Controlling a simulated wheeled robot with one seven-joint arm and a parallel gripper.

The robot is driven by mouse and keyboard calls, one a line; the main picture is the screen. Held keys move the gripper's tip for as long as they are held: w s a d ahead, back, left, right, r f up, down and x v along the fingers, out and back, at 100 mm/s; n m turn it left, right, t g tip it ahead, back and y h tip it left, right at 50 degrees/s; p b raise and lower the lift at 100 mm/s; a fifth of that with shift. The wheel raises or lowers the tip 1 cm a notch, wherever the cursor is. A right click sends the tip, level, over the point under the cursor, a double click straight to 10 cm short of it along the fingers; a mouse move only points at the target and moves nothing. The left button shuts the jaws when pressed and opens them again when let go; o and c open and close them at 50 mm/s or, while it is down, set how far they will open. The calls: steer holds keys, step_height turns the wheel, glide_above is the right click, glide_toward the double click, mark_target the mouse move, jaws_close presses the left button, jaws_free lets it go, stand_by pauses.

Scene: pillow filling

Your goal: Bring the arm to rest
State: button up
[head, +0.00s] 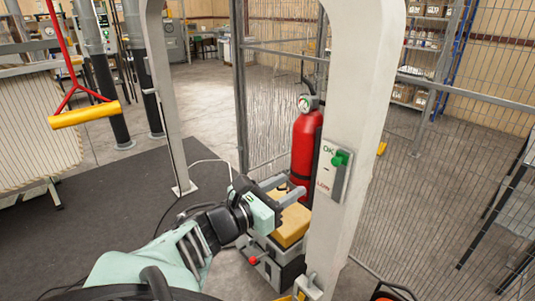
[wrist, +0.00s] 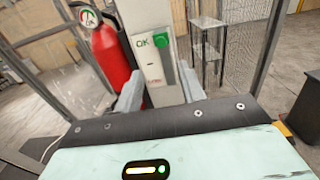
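My gripper (head: 291,186) is in the middle of the head view, at the end of my pale green arm, which reaches in from the bottom left. Its two grey fingers are apart, with nothing seen held between them; they also show apart in the wrist view (wrist: 161,92). The fingers point toward a white post (head: 352,90) bearing a panel (head: 327,172) marked OK and LOW. The fingertips appear a little left of the panel, apart from the knob.
A red fire extinguisher (head: 304,150) stands behind the post, near my fingers. A tan block (head: 291,226) rests on a grey machine below my gripper. A yellow handle (head: 85,114) hangs from a red cord at left. Mesh fencing (head: 450,170) stands at right.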

steer(key=s+d+f+m+g+y+b, duration=0.2)
steer(key=s+d+f+m+g+y, duration=0.4)
steer(key=d+f+g, duration=0.3)
steer(key=s+a+r+m+y+b, duration=0.1)
steer(key=s+r+m+y, duration=0.2)
steer(key=s, duration=0.5)
steer(key=s+r+m+g+y+b, duration=0.1)
steer(key=s+r+m+y+b, duration=0.1)
steer(key=s+m+y, duration=0.4)
steer(key=shift+s+a+r+m+g, duration=0.35)
steer(key=shift+s+r+m, duration=0.2)
steer(key=shift+s+m, duration=0.9)
steer(key=shift+s+n, duration=0.25)
